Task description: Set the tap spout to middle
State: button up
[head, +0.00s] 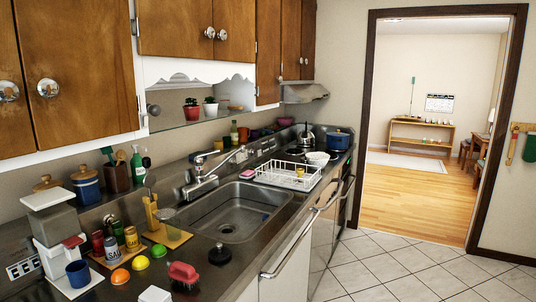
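The chrome tap (201,187) stands at the back edge of the steel sink (193,218), against the wall side of the counter. Its long spout (226,160) rises up and to the right in the picture, toward the far end of the sink. The tip shows near the upper right of the tap, above the counter behind the sink's far corner. How far the spout is turned over the basin is hard to tell from this angle. My gripper is not in view.
A white dish rack (289,177) stands just beyond the sink. Nearer are a wooden utensil holder (152,214), jars (131,237), an orange (120,276) and a red brush (183,272). Cabinets hang above. The tiled floor (400,262) at right is clear.

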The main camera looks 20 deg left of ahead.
aim_at(242, 149)
jog(key=z, duration=0.25)
jog(key=i, duration=1.45)
jog(key=u, duration=0.35)
jog(key=i, duration=1.3)
jog(key=u, duration=1.6)
jog(key=i, duration=0.75)
jog(key=u, duration=0.7)
